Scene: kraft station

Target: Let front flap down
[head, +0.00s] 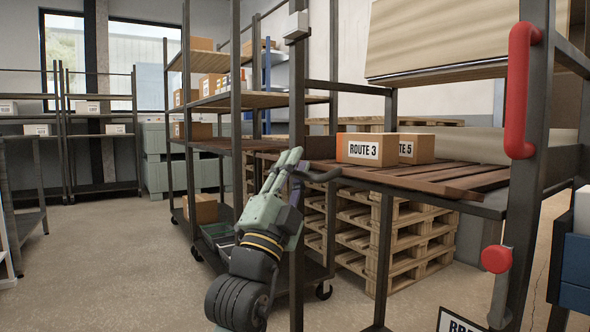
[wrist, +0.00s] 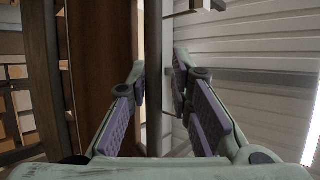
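A brown slatted deck (head: 400,172) lies level across the dark metal station, and its front boards (head: 440,188) look like the front flap, up and roughly flat. A dark curved bar (head: 322,177) sticks out at its left end. My gripper (head: 293,158) is beside this bar and the near left post, fingers pointing up. In the wrist view my gripper (wrist: 158,88) is open, purple pads apart. A dark straight bar (wrist: 153,60) shows in line with the gap; I cannot tell whether it is between the fingers or beyond them. A brown board (wrist: 98,70) is left of it.
A red handle (head: 519,90) and red knob (head: 496,258) are on the right post. The floor (head: 110,250) at left is open.

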